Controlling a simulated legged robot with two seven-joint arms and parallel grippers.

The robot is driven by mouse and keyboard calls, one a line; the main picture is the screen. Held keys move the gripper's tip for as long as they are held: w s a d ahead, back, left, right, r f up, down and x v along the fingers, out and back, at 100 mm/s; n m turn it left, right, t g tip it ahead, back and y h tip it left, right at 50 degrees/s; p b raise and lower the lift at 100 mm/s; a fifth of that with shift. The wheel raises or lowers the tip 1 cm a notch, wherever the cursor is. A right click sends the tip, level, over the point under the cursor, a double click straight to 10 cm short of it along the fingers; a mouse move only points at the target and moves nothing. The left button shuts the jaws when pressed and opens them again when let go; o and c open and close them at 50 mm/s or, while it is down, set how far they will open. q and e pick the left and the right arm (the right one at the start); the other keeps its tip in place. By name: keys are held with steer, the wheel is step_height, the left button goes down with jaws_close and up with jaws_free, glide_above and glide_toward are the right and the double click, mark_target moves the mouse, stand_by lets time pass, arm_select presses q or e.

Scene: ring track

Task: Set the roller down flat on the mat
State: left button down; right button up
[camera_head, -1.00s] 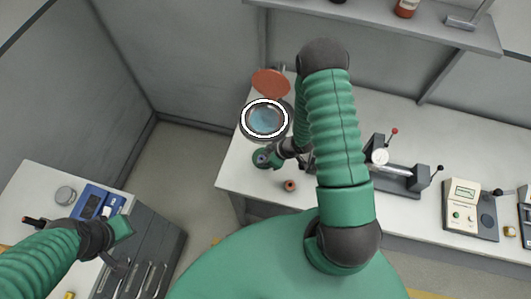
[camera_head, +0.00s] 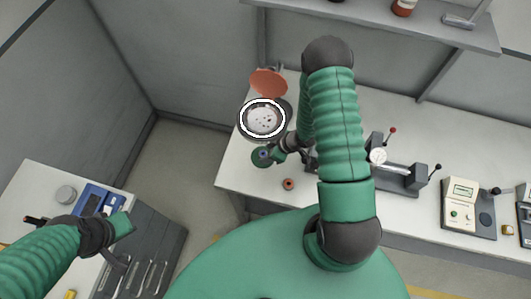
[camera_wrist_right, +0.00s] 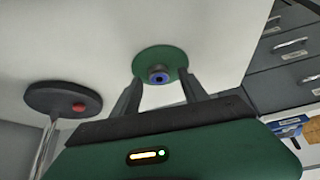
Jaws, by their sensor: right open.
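The green round mat (camera_head: 258,163) lies on the white bench in the head view. It also shows in the right wrist view (camera_wrist_right: 149,55). The roller, a small dark ring-like piece with a blue centre (camera_wrist_right: 160,77), rests on the mat near its middle, its round end facing the wrist camera. In the head view the roller (camera_head: 264,153) is small and partly hidden. My right gripper (camera_head: 276,154) is low beside the mat; in the wrist view its open fingers stand on either side of the roller. My left gripper (camera_head: 119,228) is over the left cabinet, its fingers unclear.
A white-ringed magnifier (camera_head: 244,121) stands behind the mat, with an orange-red disc (camera_head: 268,82) beyond it. A small brown ring (camera_head: 289,184) lies in front on the bench. A gauge fixture (camera_head: 378,157) and a meter box (camera_head: 461,205) stand to the right.

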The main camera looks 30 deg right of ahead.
steer(key=v, duration=0.5)
steer(key=shift+d+r, duration=0.1)
steer(key=shift+s+r, duration=0.2)
steer(key=shift+r, duration=0.15)
